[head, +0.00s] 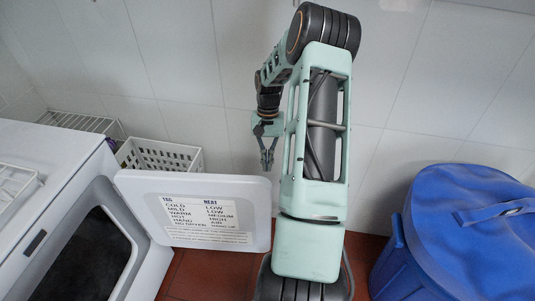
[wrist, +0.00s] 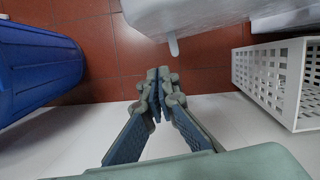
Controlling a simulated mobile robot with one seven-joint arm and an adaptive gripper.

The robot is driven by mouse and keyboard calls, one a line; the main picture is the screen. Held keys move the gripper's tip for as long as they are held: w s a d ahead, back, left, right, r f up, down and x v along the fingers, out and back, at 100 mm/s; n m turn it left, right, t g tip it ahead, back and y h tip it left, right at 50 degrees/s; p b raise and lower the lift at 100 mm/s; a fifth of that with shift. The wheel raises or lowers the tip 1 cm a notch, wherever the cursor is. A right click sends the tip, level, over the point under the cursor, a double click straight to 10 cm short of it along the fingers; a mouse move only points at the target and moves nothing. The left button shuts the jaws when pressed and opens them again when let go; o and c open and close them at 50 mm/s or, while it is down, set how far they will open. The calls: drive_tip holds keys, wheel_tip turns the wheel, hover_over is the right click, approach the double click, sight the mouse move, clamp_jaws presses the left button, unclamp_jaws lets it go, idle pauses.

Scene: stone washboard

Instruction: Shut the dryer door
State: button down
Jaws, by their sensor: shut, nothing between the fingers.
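The dryer door (head: 200,210) is a white panel with a printed label sheet, swung wide open to the right of the dryer (head: 65,185). The dark drum opening shows behind it at the lower left. My gripper (head: 267,170) is shut and empty, pointing down just beyond the door's upper right corner, near the wall. In the wrist view my gripper (wrist: 156,75) has its fingertips together over the floor. A white panel, likely the door (wrist: 190,20), shows at the top of that view, apart from the fingers.
A white slatted basket (head: 160,156) stands behind the door, and it shows at right in the wrist view (wrist: 270,75). A blue lidded bin (head: 455,235) stands at right. The tiled wall (head: 180,60) is close behind my gripper. Red floor shows between.

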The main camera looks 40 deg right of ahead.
sight(266, 182)
drive_tip(key=s+a+f, duration=0.1)
drive_tip(key=s, duration=0.1)
drive_tip(key=s+a+f+p, duration=0.1)
drive_tip(key=a+f, duration=0.1)
drive_tip(key=shift+s+a+f, duration=0.1)
drive_tip(key=shift+s+f, duration=0.2)
drive_tip(key=shift+s, duration=0.05)
drive_tip(key=shift+a, duration=0.1)
